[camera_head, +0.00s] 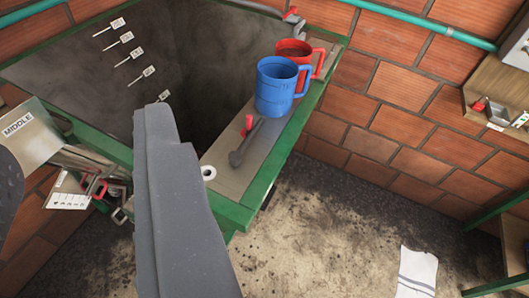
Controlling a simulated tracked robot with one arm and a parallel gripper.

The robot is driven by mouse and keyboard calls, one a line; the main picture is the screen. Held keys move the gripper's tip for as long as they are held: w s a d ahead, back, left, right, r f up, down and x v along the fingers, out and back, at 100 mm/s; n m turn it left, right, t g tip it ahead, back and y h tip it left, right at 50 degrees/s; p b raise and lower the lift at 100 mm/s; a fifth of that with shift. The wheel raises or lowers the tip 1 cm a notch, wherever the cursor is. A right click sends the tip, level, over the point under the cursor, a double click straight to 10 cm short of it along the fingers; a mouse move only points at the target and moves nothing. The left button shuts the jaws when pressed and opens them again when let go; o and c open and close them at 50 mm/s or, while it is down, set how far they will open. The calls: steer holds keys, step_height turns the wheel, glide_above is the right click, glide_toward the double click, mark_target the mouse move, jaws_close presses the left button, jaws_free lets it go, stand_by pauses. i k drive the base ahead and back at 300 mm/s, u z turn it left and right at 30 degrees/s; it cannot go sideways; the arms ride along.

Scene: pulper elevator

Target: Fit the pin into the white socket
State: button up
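A small white ring with a dark hole, which looks like the white socket (208,172), sits at the near left end of the grey-brown ledge. A dark grey rod with a rounded end (240,154) lies on the ledge just right of and beyond it; I cannot tell if it is the pin. A small red piece (248,125) is beside the rod's far end. My gripper (155,112) shows as a large grey shape in the foreground, left of the socket and apart from it in the picture. Its fingers cannot be told apart, and nothing is seen held.
A blue mug (277,88) and a red mug (298,52) stand farther back on the green-edged ledge (262,182). A deep grey pit is left of it. Keys and a "MIDDLE" plate (28,130) are at left. A wooden shelf (495,85) is at right. A white cloth (416,272) lies below.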

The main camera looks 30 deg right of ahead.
mark_target(200, 58)
steer(key=z, duration=0.05)
steer(key=i, duration=0.9)
steer(key=z, duration=0.55)
